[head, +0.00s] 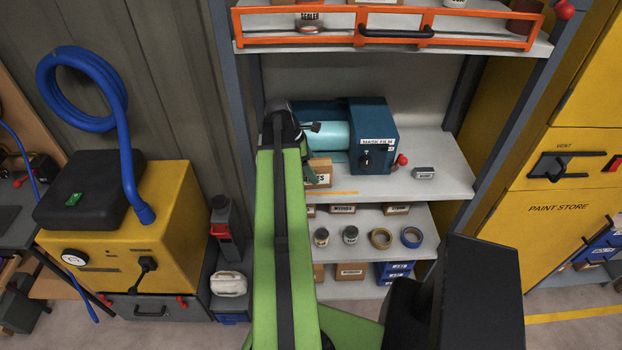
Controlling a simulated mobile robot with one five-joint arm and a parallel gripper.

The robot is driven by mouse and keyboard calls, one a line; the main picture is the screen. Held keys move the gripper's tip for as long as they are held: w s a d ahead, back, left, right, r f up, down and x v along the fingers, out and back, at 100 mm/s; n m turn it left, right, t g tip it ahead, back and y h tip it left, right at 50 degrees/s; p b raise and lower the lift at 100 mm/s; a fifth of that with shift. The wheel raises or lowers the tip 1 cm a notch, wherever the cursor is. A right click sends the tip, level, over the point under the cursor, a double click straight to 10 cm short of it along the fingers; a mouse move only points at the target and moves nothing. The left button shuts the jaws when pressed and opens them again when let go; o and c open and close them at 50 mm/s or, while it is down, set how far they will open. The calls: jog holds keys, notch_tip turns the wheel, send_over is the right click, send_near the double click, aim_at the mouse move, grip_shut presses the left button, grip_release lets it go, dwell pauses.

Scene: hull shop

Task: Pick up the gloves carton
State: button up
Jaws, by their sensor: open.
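A small brown carton (320,172) stands on the middle shelf, with dark lettering on a pale label, of which only the end "ES" shows. Its left part is hidden behind my arm, so I cannot read the whole name. My gripper (310,150) is at the far end of my green arm, just above and to the left of this carton. It is small and partly hidden by the arm; it is open, and I see nothing held in it. I cannot tell whether it touches the carton.
A blue mask film dispenser (372,130) with a pale roll stands close behind and right of the carton. A small grey box (424,173) is farther right. An orange-railed shelf (395,45) hangs above.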

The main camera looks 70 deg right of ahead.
jog(key=shift+b+x, duration=1.25)
jog(key=shift+x, duration=0.75)
jog(key=shift+a+f, duration=0.15)
jog(key=shift+f, duration=0.1)
jog(key=c, duration=1.7)
jog(key=shift+c, duration=0.2)
notch_tip(320, 180, up, 11)
jog(key=p, duration=1)
jog(key=shift+f, duration=0.2)
